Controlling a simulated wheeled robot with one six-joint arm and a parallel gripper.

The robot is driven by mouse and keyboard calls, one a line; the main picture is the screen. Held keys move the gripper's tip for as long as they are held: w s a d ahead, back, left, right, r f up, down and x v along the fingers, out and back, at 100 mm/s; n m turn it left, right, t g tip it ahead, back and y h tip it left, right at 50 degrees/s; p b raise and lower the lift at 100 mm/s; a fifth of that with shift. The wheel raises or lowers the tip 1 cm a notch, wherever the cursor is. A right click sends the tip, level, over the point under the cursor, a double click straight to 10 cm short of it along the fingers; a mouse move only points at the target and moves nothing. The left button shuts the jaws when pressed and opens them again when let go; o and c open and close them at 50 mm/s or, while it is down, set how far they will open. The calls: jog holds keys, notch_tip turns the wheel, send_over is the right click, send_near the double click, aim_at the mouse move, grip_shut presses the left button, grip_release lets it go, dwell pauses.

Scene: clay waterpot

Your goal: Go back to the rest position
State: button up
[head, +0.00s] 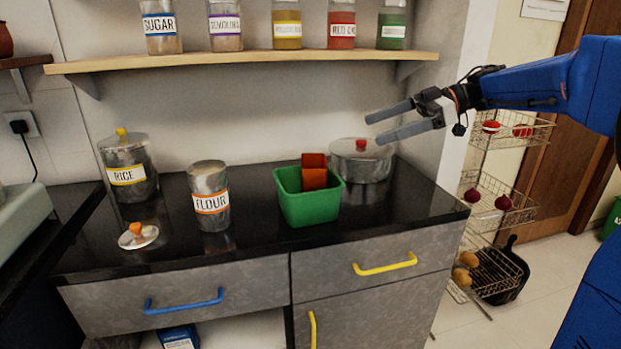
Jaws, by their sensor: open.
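My gripper (372,129) hangs in the air at the right, above the counter's right end, in front of and a little above the lidded pot (362,166) as seen in the head view. Its two grey fingers are apart and point left, with nothing between them. A green tub (309,206) stands on the black counter, and a red-brown clay pot (315,178) sits inside it; the clay pot's lower part is hidden by the tub's wall. My gripper appears apart from all of these.
On the black counter (250,235) stand a RICE canister (129,168), a FLOUR canister (210,196) and a small lid with an orange knob (138,236). A shelf (240,61) holds several labelled jars. Wire baskets (495,185) stand right of the counter.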

jog(key=w+d+r+m+t+h, duration=0.3)
jog(key=w+r+m+t, duration=0.3)
jog(key=r+t, duration=0.65)
jog(key=s+d+f+m+t+h, duration=0.2)
jog(key=s+d+f+m+h, duration=0.2)
jog(key=d+f+m+h, duration=0.15)
jog(key=s+d+f+m+t+h, duration=0.25)
jog(key=d+f+m+h, duration=0.2)
jog(key=d, duration=0.25)
jog(key=s+d+f+m+g+h, duration=0.35)
jog(key=s+f+g, duration=0.25)
jog(key=s+f, duration=0.75)
jog(key=s+a+f+g+y, duration=0.1)
jog(key=s+a+f+g, duration=0.1)
jog(key=s+f, duration=0.5)
jog(key=s+a+f+g+y, duration=0.2)
jog(key=s+a+f+g, duration=0.1)
jog(key=s+f, duration=0.5)
jog(key=s+n+g, duration=0.1)
jog(key=s, duration=0.2)
jog(key=shift+f, duration=0.25)
jog(key=shift+c, duration=0.7)
